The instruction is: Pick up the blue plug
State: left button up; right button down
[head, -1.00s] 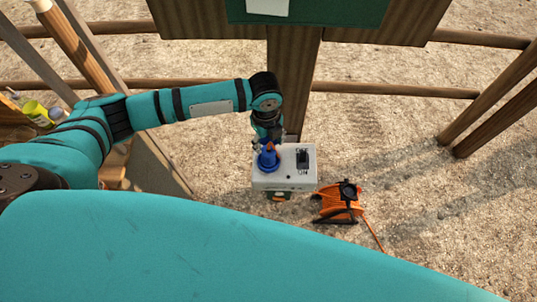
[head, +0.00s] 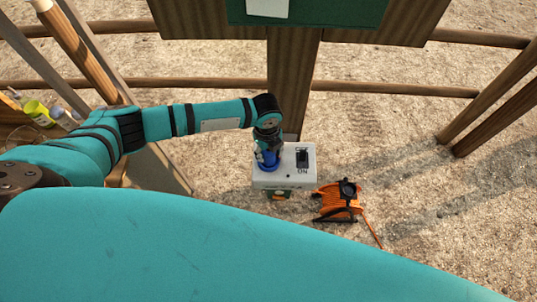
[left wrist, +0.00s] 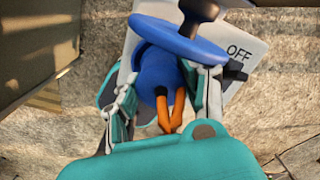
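The blue plug (head: 270,165) stands on the left part of the top of a white box (head: 307,179). In the left wrist view the plug (left wrist: 158,72) shows its round body and a wide blue flange. My left gripper (head: 267,153) is lowered at the plug from above, with one finger on each side of its body. The fingers (left wrist: 165,95) look very close to the plug; whether they press on it is unclear. Orange strips (left wrist: 168,112) show between the fingers. My right gripper is out of view.
A black switch (head: 302,158) with ON and OFF lettering sits on the box. An orange cable reel (head: 341,201) lies to the right on the gravel. A wooden post (head: 292,85) rises behind the box. Bottles (head: 38,112) stand at far left.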

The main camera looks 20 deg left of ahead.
pick_arm(q)
jog(key=c, duration=0.5)
jog(key=shift+c, duration=0.2)
jog(key=shift+r, duration=0.1)
jog(key=shift+w+r, duration=0.1)
jog(key=shift+r, duration=0.45)
notch_tip(320, 180, up, 2)
jog(key=shift+r+b, duration=0.15)
jog(key=shift+b, duration=0.5)
jog(key=s+d+r+b, duration=0.1)
jog(key=s+d+b, duration=0.1)
jog(key=s, duration=1.4)
jog(key=shift+d+r, duration=0.15)
jog(key=shift+r, duration=0.1)
